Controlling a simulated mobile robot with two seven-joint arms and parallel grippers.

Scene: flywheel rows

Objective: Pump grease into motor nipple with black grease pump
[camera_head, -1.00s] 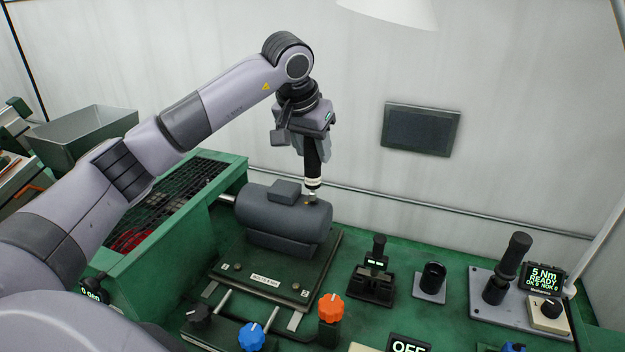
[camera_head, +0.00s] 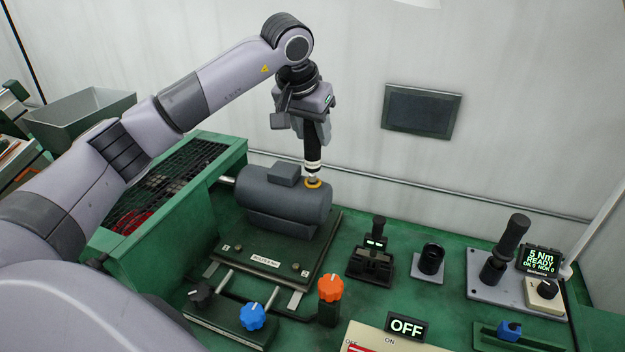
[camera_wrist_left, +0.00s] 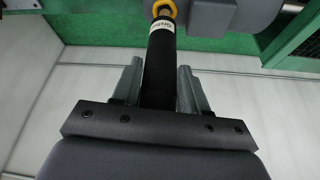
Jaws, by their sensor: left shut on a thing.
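The grey motor (camera_head: 285,200) lies on its base plate on the green bench. A yellow-orange ring (camera_head: 313,184) marks a spot on top of its right end; the ring also shows in the left wrist view (camera_wrist_left: 164,9). My left gripper (camera_head: 312,140) is shut on the black grease pump (camera_head: 313,152), which points down with its tip at the ring. In the left wrist view the pump (camera_wrist_left: 161,70) runs between the two fingers. The nipple itself is too small or covered to make out. My right gripper is not in view.
Orange (camera_head: 330,287) and blue (camera_head: 252,316) knobs stand in front of the motor. A black holder (camera_head: 372,262), a black cup (camera_head: 431,261) and a torque tool (camera_head: 505,250) stand to the right. A green mesh-topped box (camera_head: 165,215) is left. The wall is close behind.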

